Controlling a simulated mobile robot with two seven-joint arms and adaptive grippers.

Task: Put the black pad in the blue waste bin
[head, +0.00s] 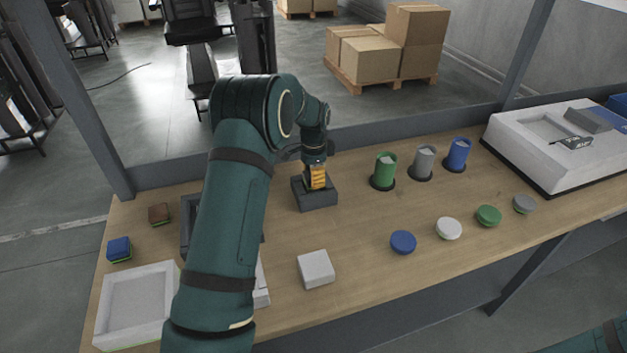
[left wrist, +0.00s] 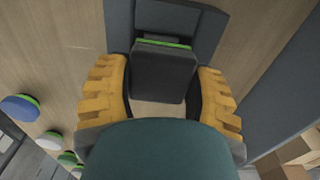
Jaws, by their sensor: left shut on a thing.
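The black pad (left wrist: 163,75), with a green edge, sits between the yellow fingers of my left gripper (left wrist: 160,92) in the left wrist view. The gripper is shut on it. In the head view my left gripper (head: 317,179) points down at a dark grey block-like holder (head: 318,202), which hides the pad there. The holder (left wrist: 206,28) also shows around the pad's far end in the left wrist view; I cannot tell whether they touch. The blue waste bin (head: 458,154) is the rightmost of three small bins at the back. My right gripper is out of view.
A grey bin (head: 423,161) and a green bin (head: 384,170) stand left of the blue one. Several round discs, including a blue one (head: 403,242), lie in front. A white block (head: 316,269) and a white tray (head: 136,302) are nearer; a large white case (head: 550,160) stands right.

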